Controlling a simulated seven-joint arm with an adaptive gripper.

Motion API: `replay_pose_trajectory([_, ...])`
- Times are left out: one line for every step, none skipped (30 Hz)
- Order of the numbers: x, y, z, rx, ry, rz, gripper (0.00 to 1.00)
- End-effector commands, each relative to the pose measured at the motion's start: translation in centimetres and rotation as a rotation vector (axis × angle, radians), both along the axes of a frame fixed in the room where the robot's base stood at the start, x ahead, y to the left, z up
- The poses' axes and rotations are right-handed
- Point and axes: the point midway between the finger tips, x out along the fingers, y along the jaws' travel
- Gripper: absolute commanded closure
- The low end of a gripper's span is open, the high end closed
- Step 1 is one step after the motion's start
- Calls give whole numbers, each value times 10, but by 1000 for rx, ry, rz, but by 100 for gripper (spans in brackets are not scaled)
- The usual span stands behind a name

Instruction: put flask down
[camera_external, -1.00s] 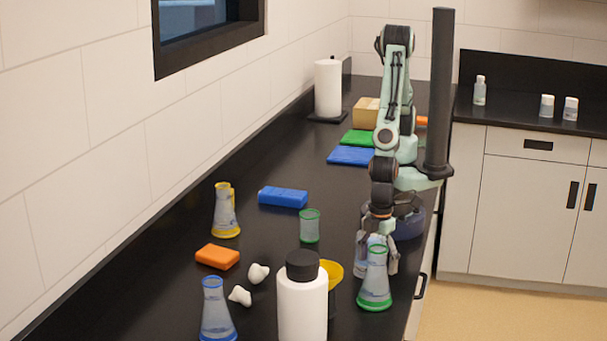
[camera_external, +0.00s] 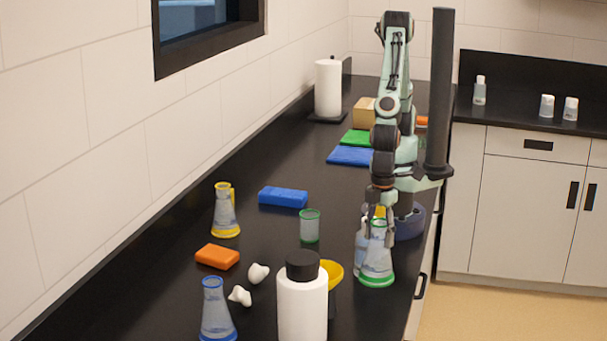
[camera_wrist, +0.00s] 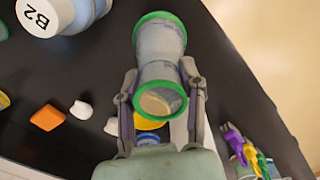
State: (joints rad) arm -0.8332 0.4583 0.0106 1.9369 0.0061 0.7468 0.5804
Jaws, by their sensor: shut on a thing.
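The clear flask with a green rim and green base ring (camera_external: 377,262) is upright at the right side of the black counter in the external view. My gripper (camera_external: 378,228) is shut on its neck. In the wrist view the flask (camera_wrist: 160,62) sits between my two fingers (camera_wrist: 161,98), its green mouth nearest the camera. I cannot tell whether its base touches the counter. Two other flasks stand apart from it: one with yellow rings (camera_external: 225,212) and one with blue rings (camera_external: 216,315).
A large white bottle with a black cap (camera_external: 302,305) and a yellow funnel (camera_external: 331,273) stand left of the flask. A green-rimmed beaker (camera_external: 310,226) is farther left. A holder with purple and yellow items (camera_wrist: 243,150) is close to my gripper. The counter's right edge is near.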

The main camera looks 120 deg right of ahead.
Motion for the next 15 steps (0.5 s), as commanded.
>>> replay_pose_trajectory([1, 1, 11, 4, -4, 0, 91])
replay_pose_trajectory([1, 1, 17, 4, -4, 0, 91])
replay_pose_trajectory([1, 1, 24, 4, -4, 0, 91])
replay_pose_trajectory([1, 1, 28, 3, -2, 0, 91])
replay_pose_trajectory([1, 0, 31, 3, -2, -1, 91])
replay_pose_trajectory([1, 0, 35, 2, -3, -1, 91])
replay_pose_trajectory([0, 0, 37, 1, -2, -1, 91])
replay_pose_trajectory([0, 0, 39, 1, -2, -1, 91])
replay_pose_trajectory([1, 0, 40, 1, -2, -1, 91])
replay_pose_trajectory([1, -1, 41, 0, -1, -4, 91])
replay_pose_trajectory([3, -2, 41, 0, -1, -9, 91])
replay_pose_trajectory([6, -5, 42, 0, -1, -21, 91])
replay_pose_trajectory([9, -8, 42, 0, -1, -34, 91])
replay_pose_trajectory([14, -12, 43, 0, -1, -52, 91])
replay_pose_trajectory([22, -20, 46, 0, -1, -83, 91])
